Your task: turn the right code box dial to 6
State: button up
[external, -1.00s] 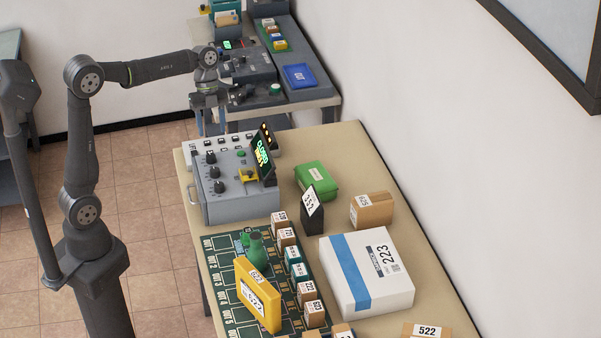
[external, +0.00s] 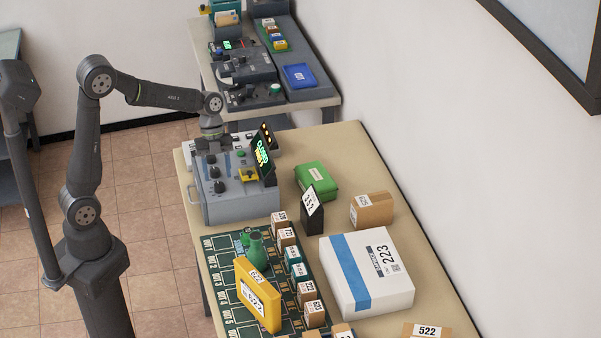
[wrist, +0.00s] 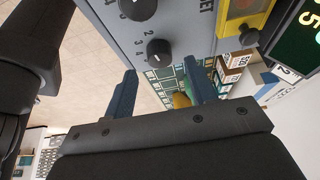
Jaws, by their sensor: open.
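The grey code box (external: 245,205) stands at the far end of the table and carries a row of black dials. The dial nearest the external camera, taken as the right one, is a round knob (external: 218,187). In the wrist view this dial (wrist: 160,52) shows a small white mark; its setting is not clear. Digits 2 and 3 show to its left. My gripper (external: 226,163) is over the box, pointing down, open and empty. In the wrist view my gripper's blue fingers (wrist: 160,68) are spread, with the right dial between and just beyond the tips.
Another dial (wrist: 138,6) is close by at the top of the wrist view. A yellow-framed button (external: 249,175) and a tilted display (external: 263,156) stand on the box's right. A green case (external: 315,178), a dark label stand (external: 312,215) and parcels lie nearby.

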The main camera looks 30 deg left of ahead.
aim_at(219, 184)
jog(key=shift+x, duration=1.65)
jog(key=c, duration=1)
